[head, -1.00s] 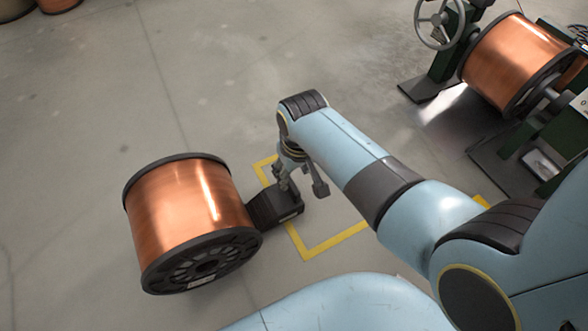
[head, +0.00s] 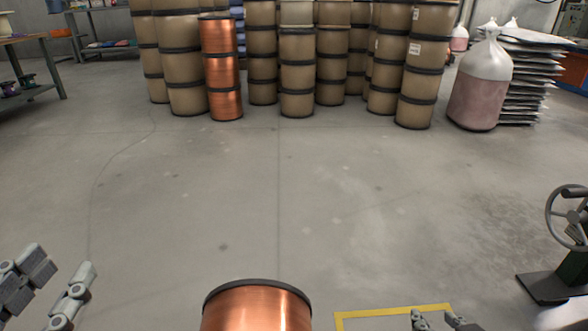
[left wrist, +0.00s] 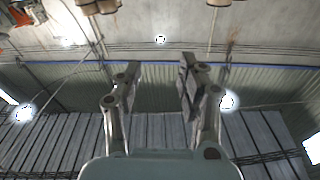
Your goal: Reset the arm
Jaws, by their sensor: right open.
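My left gripper (head: 58,282) shows at the lower left of the head view, its fingers apart and nothing between them. In the left wrist view (left wrist: 156,85) it is also open and empty, against the far wall and roof. My right gripper (head: 437,322) barely shows at the bottom edge, right of the copper spool (head: 256,310). Its two fingertips are apart, over the yellow floor outline (head: 390,311); the rest of it is out of frame. The copper spool has a dark rim and is cut off by the bottom edge.
Stacked tan drums (head: 297,75) and a copper stack (head: 222,70) stand at the back. A handwheel machine (head: 567,235) stands at the right edge. The middle floor is clear.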

